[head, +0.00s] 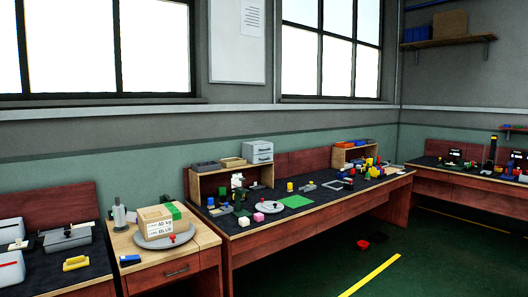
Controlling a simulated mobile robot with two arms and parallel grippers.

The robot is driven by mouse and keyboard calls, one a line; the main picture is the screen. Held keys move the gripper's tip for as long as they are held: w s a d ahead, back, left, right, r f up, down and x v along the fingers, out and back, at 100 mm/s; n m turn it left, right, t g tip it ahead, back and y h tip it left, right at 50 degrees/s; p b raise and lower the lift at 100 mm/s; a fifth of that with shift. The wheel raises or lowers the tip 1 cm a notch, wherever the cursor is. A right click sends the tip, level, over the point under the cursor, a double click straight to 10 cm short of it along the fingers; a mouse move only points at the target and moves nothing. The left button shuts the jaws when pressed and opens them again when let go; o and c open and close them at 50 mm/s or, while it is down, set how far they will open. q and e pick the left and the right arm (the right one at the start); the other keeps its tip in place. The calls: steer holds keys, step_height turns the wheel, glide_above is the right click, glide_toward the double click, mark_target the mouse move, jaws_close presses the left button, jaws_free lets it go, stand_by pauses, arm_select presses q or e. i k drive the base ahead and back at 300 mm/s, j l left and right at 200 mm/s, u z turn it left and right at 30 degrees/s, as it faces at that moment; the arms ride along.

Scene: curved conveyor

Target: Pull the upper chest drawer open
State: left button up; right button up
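A small light-grey chest (259,152) stands on top of the wooden shelf unit on the long middle bench. Its front shows two drawers, one above the other. The upper drawer (262,148) looks closed, flush with the chest front. Its handle is too small to make out well. Neither of my grippers shows in the head view.
The shelf top also holds a wooden tray (232,162) and a dark tray (206,166). A wooden drawer table (165,270) adjoins at left. The green floor in front is mostly clear.

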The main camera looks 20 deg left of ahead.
mark_target(257, 150)
steer(key=i, duration=1.05)
steer(key=i+u, duration=0.1)
steer(key=i, duration=0.45)
steer(key=i+l+u, duration=0.1)
steer(key=i, duration=0.4)
steer(key=i+l+u, duration=0.1)
steer(key=i+l, duration=0.15)
steer(key=i, duration=0.3)
steer(key=i+l+u, duration=0.1)
steer(key=i, duration=0.4)
steer(key=l, duration=0.1)
